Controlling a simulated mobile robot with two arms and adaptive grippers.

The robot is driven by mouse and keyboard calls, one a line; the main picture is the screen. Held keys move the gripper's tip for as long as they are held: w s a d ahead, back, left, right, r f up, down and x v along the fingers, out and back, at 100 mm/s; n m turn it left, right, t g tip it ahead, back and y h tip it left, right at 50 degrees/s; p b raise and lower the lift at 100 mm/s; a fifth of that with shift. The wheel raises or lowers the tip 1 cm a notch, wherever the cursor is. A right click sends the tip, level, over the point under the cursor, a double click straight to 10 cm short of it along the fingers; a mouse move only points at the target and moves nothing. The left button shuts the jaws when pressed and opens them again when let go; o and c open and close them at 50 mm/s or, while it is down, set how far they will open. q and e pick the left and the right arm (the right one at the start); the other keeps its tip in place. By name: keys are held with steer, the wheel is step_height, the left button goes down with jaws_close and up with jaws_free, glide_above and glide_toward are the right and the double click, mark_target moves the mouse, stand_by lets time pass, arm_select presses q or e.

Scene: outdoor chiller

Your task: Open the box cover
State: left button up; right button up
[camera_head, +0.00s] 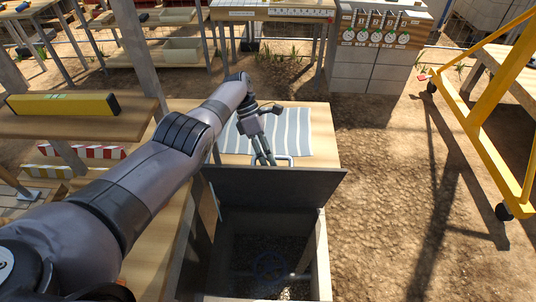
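The box (322,262) stands at bottom centre with pale walls and a dark, open inside. Its dark grey cover (285,186) is raised at the far side of the opening and tilted up. A light loop-shaped handle (287,159) shows just behind the cover's top edge. My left gripper (264,160) points down at this handle, beyond the cover's top edge. Its fingers look narrow and close together, but I cannot tell whether they grip the handle. My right gripper is not in view.
A striped grey and white cloth (292,130) lies on the wooden table behind the cover. A yellow level (62,105) lies on a wooden shelf at left. A yellow wheeled frame (480,115) stands at right. The dirt ground right of the box is clear.

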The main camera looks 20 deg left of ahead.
arm_select(q)
steer(key=shift+o, duration=0.5)
steer(key=shift+w+r, duration=0.1)
steer(key=shift+r, duration=0.05)
steer(key=shift+r, duration=0.1)
steer(key=shift+r, duration=0.1)
step_height(320, 180, up, 10)
stand_by(0.4)
steer(key=shift+f, duration=0.2)
